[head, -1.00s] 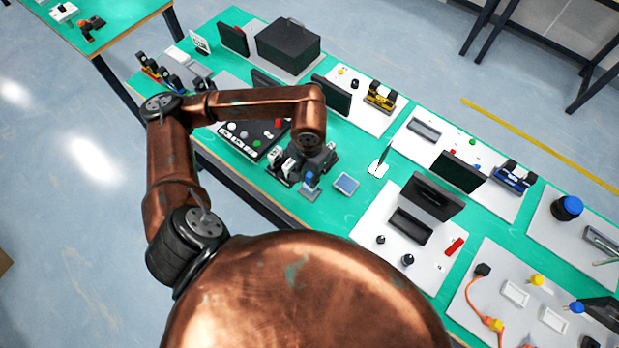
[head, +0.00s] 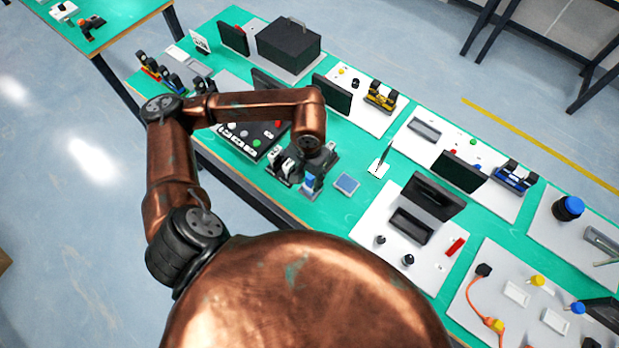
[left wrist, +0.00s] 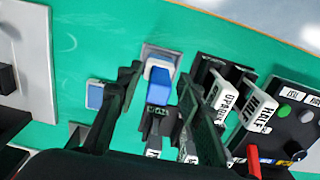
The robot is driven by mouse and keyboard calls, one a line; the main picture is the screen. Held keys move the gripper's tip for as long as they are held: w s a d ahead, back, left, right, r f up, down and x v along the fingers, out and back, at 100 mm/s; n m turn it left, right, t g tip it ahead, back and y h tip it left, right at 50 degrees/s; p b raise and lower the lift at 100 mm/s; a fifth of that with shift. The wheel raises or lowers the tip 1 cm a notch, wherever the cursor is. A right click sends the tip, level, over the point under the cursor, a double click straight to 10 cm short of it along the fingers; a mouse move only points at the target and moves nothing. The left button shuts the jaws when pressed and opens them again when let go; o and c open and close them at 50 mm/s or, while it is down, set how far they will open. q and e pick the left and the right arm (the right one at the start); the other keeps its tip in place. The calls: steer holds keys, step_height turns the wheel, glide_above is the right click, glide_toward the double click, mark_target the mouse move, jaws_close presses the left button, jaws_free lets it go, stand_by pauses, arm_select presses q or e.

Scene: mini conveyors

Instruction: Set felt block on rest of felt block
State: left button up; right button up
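The felt block (left wrist: 160,86) is blue with a pale part. In the left wrist view it lies between the two fingers of my left gripper (left wrist: 158,82). The block (head: 309,183) also shows in the head view, just below my left gripper (head: 307,165). The grey rest (left wrist: 161,52) shows behind the block in the left wrist view; the block covers part of it. I cannot tell whether the block touches the rest, or whether the fingers press on the block. My right gripper is not in view.
A small blue pad (head: 346,183) lies right of the block. A black panel (head: 253,137) with buttons and labelled parts (left wrist: 223,97) stand close by the gripper. A pen holder (head: 379,168) and a white board (head: 365,225) are further right. Green table shows between them.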

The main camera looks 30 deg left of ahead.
arm_select(q)
step_height(320, 180, up, 12)
steer(key=shift+r+p, duration=0.15)
steer(key=shift+p, duration=0.3)
stand_by(0.4)
